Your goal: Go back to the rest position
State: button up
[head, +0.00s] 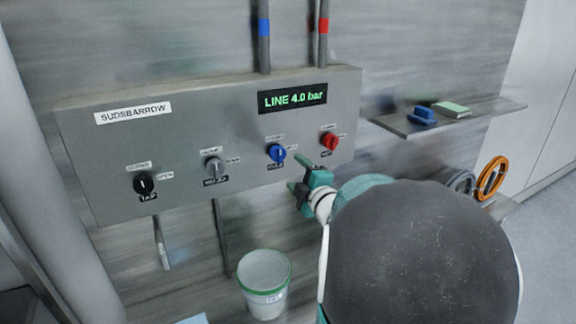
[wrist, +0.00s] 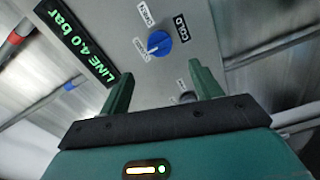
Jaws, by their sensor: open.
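My gripper (head: 297,173) is open and empty in front of the panel, just below and right of the blue knob (head: 276,153). In the wrist view its two green fingers (wrist: 160,85) stand apart with nothing between them. The blue knob (wrist: 158,42), beside a label reading COLD, lies beyond the fingertips and apart from them. A grey knob (wrist: 187,98) shows partly behind one finger. The dark rounded part of my arm fills the lower right of the head view and hides what is behind it.
The grey panel (head: 85,150) also carries a red knob (head: 329,141), grey knob (head: 214,167), black knob (head: 144,184) and display (head: 292,98) reading LINE 4.0 bar. A bucket (head: 264,285) stands below. A shelf (head: 480,116) holds a blue item (head: 422,115). An orange ring (head: 491,178) is at right.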

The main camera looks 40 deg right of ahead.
jog(key=v, duration=0.2)
jog(key=shift+s, duration=0.3)
jog(key=shift+a, duration=0.1)
